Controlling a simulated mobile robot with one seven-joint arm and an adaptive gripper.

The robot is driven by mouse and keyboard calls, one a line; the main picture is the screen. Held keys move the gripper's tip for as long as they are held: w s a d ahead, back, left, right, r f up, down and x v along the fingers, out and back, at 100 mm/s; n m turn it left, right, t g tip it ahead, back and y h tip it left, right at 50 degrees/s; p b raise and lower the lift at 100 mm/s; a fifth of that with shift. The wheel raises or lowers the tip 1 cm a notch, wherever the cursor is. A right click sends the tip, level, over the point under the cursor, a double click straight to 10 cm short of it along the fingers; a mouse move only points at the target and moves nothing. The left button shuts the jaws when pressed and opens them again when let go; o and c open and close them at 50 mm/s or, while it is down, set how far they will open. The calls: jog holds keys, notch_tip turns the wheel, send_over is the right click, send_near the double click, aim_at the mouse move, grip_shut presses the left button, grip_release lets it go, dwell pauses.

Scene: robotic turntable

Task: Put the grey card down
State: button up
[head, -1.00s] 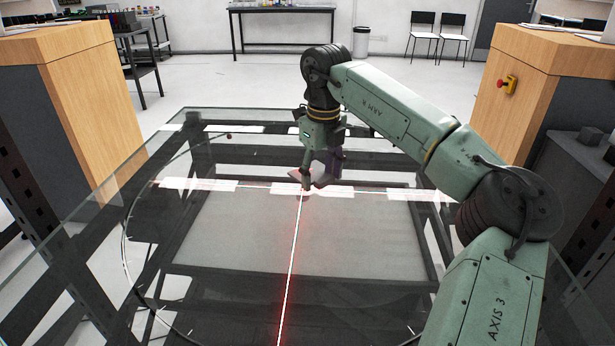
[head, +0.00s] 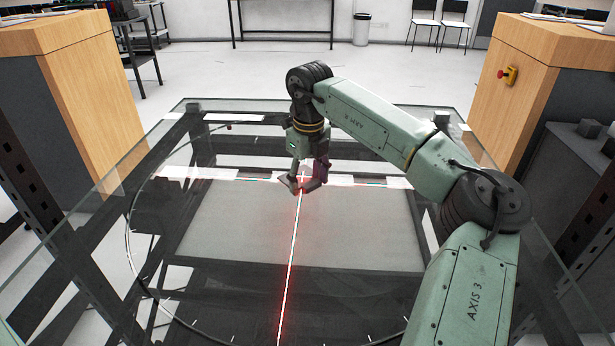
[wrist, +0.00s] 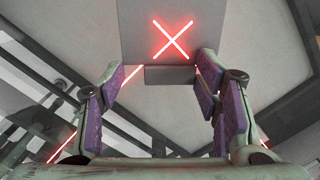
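The grey card (wrist: 172,18) shows at the top middle of the wrist view. It looks flat, and a bright red laser cross falls on it. A darker grey strip (wrist: 170,75) adjoins its near edge. My gripper (wrist: 166,76) is open, with its purple-padded fingers apart on either side of the strip and clear gaps beside it. In the head view my gripper (head: 303,187) is low over the glass turntable (head: 225,245), near the crossing of the red laser lines. I cannot make out the card there; exact contact with the glass is unclear.
A red laser line (head: 291,255) runs along the glass toward the front. Wooden cabinets (head: 95,85) stand at the left and right (head: 540,85). The glass left and front of my gripper looks clear.

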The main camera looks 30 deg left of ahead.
jog(key=o, duration=0.4)
jog(key=shift+o, duration=0.2)
notch_tip(320, 180, up, 12)
jog(key=b, duration=0.1)
jog(key=shift+s+d+r, duration=0.25)
jog(key=shift+d, duration=0.05)
jog(key=shift+f, duration=0.1)
dwell(0.5)
